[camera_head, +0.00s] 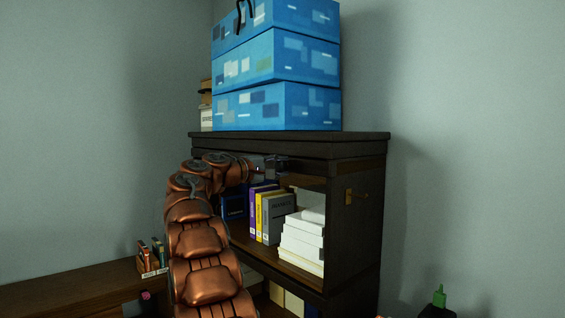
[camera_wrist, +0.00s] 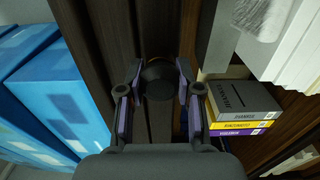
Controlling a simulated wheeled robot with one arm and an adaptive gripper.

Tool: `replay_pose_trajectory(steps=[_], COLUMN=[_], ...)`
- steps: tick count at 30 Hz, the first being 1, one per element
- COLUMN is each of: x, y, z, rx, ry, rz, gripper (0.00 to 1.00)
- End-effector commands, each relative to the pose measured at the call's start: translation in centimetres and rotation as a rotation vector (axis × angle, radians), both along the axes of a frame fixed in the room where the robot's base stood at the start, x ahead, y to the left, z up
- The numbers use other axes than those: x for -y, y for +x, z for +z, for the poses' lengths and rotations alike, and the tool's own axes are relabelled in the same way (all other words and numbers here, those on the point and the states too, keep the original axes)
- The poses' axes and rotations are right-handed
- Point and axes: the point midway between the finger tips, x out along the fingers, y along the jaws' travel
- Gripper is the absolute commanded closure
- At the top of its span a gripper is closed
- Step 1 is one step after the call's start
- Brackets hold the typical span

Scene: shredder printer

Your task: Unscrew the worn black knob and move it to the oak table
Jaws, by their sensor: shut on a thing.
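The black knob (camera_wrist: 158,80) is a dark round piece at the front edge of the dark cabinet (camera_head: 355,235). In the wrist view it sits between the two fingers of my gripper (camera_wrist: 158,72), which is shut on it. In the head view my gripper (camera_head: 274,163) reaches the cabinet front just under its top, and the knob is too small and dark to make out there. Whether the knob is still threaded in I cannot tell. A brown wooden tabletop (camera_head: 65,288), likely the oak table, lies at the lower left.
Blue boxes (camera_head: 275,60) are stacked on the cabinet top. Below my gripper, the open shelf holds upright books (camera_head: 266,213) and a white stack (camera_head: 303,243). Small items (camera_head: 152,258) stand at the tabletop's right end; its left part looks clear.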

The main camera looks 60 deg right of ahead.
Motion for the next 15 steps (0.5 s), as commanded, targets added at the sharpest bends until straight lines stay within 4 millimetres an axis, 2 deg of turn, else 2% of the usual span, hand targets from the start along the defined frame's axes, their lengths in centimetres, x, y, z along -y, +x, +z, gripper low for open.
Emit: replay_pose_trajectory(steps=[3, 15], x=[-0.06, -0.01], y=[0.0, 0.01], z=[0.66, 0.0], rx=[-0.065, -0.139], ry=[0.016, 0.037], rz=[0.001, 0.0], gripper=[1.0, 1.0])
